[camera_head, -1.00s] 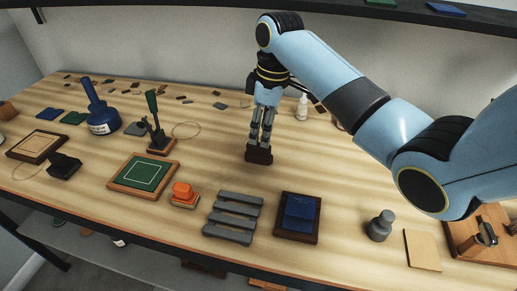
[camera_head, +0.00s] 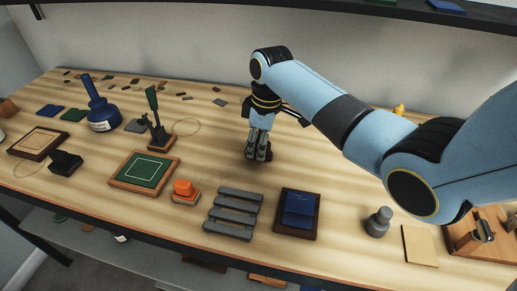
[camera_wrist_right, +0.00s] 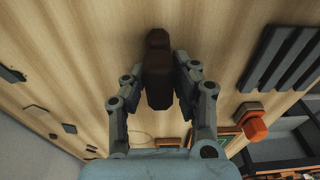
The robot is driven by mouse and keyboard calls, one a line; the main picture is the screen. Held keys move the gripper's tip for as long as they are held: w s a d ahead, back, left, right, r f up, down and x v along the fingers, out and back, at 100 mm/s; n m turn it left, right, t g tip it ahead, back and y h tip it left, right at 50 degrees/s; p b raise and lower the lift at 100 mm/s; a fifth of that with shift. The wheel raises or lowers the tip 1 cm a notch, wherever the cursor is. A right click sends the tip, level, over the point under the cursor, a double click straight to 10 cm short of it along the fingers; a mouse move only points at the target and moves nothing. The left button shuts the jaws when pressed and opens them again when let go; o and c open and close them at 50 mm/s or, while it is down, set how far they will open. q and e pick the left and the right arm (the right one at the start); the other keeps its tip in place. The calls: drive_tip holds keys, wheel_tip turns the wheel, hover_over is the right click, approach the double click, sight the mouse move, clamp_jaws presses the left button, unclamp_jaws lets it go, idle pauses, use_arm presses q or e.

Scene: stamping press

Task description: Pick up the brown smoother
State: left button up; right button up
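The brown smoother (camera_wrist_right: 158,66) is a dark brown, rounded, long piece on the wooden table. In the right wrist view it lies between the two fingers of my right gripper (camera_wrist_right: 161,72), which are very close to its sides. I cannot tell whether they press on it. In the head view my right gripper (camera_head: 258,156) points straight down at the table, and its fingers hide most of the smoother. My left gripper is not in view.
In front are a grey slatted rack (camera_head: 233,213), a blue pad (camera_head: 299,208) in a dark tray and an orange-topped stamp (camera_head: 184,189). To the left are a green framed board (camera_head: 143,172), a lever tool (camera_head: 158,120) and a blue bottle (camera_head: 100,108).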

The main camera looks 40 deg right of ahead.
clamp_jaws()
drive_tip(key=shift+r, duration=0.5)
drive_tip(key=r, duration=0.2)
drive_tip(key=d+r, duration=0.1)
drive_tip(key=shift+s+r, duration=0.25)
drive_tip(key=s+d+r+b, duration=0.1)
drive_tip(key=s+d+r, duration=0.5)
drive_tip(key=s+d, duration=0.1)
drive_tip(key=shift+s+d+r, duration=0.2)
drive_tip(key=shift+s+r, duration=0.1)
drive_tip(key=shift+s, duration=0.05)
